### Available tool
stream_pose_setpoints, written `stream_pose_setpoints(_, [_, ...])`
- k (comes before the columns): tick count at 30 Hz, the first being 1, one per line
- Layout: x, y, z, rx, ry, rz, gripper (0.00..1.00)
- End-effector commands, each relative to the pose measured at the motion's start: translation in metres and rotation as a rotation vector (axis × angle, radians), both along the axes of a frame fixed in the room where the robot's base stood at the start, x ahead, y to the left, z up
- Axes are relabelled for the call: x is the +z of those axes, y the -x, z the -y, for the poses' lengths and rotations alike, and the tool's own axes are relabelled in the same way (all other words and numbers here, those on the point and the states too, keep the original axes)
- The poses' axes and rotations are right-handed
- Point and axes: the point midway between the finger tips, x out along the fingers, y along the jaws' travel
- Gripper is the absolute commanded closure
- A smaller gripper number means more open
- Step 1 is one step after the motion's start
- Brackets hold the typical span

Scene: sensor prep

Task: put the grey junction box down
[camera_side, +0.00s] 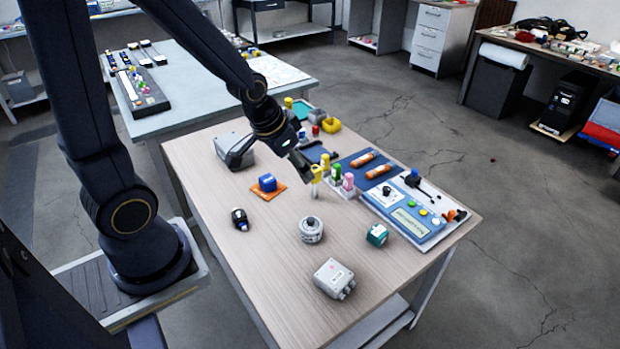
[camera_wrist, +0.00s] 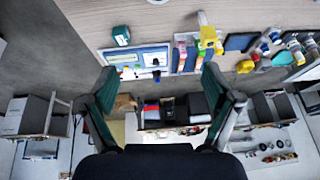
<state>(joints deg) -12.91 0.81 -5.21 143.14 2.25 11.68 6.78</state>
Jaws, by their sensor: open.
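The grey junction box (camera_side: 333,278) is a pale box with a label on its lid and stubs on its side. It rests on the wooden table (camera_side: 270,280) near the front edge and is not recognisable in the wrist view. My gripper (camera_side: 304,164) is above the far part of the table, well apart from the box. In the wrist view my gripper (camera_wrist: 158,92) has its two fingers spread wide with nothing between them. Overlap in the side view hides the fingertips' exact distance from the yellow-topped item (camera_side: 317,174).
A round grey device (camera_side: 311,230), a teal block (camera_side: 377,235) and a black item (camera_side: 240,219) stand near the box. A blue block (camera_side: 267,183) sits on an orange plate. A blue panel (camera_side: 415,222) lies at right. Table between these is bare.

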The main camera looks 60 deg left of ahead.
Motion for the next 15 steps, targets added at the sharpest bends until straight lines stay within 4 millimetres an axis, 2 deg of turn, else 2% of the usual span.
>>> stream_pose_setpoints(1, [0.03,0.007,0.007,-0.002,-0.005,0.028,0.12])
stream_pose_setpoints(3, [0.061,0.025,0.016,0.003,0.0,0.042,0.12])
stream_pose_setpoints(6, [0.096,0.054,0.028,0.006,0.017,0.058,0.12])
stream_pose_setpoints(10, [0.124,0.089,0.038,0.005,0.046,0.07,0.12])
stream_pose_setpoints(15, [0.137,0.113,0.044,0.002,0.069,0.073,0.12])
